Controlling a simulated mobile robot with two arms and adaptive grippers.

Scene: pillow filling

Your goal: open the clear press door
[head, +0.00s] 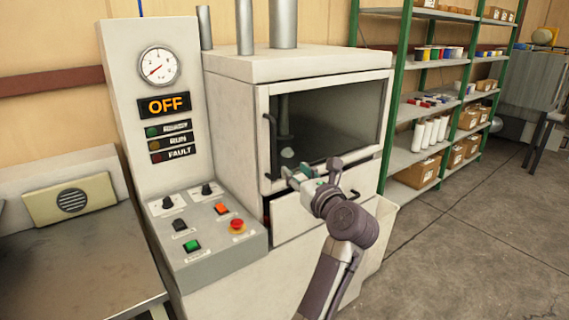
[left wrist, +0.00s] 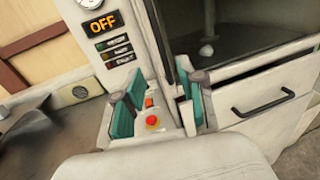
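The clear press door (head: 330,118) is a dark see-through pane in a pale frame on the front of the press, and it looks shut. Its black vertical handle (head: 271,147) is on the door's left side. In the left wrist view the handle (left wrist: 156,35) stands beyond the fingers, near the top middle. My left gripper (head: 299,178) is in front of the door's lower edge, right of and below the handle. In the left wrist view its teal-padded fingers (left wrist: 160,97) are apart with nothing held between them. My right gripper is not in view.
A control panel (head: 207,232) with knobs and a red button (head: 238,225) juts out left of the door. A drawer (head: 318,210) with a black handle (left wrist: 264,104) is below the door. Green shelving (head: 405,95) stands at right, with open floor before it.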

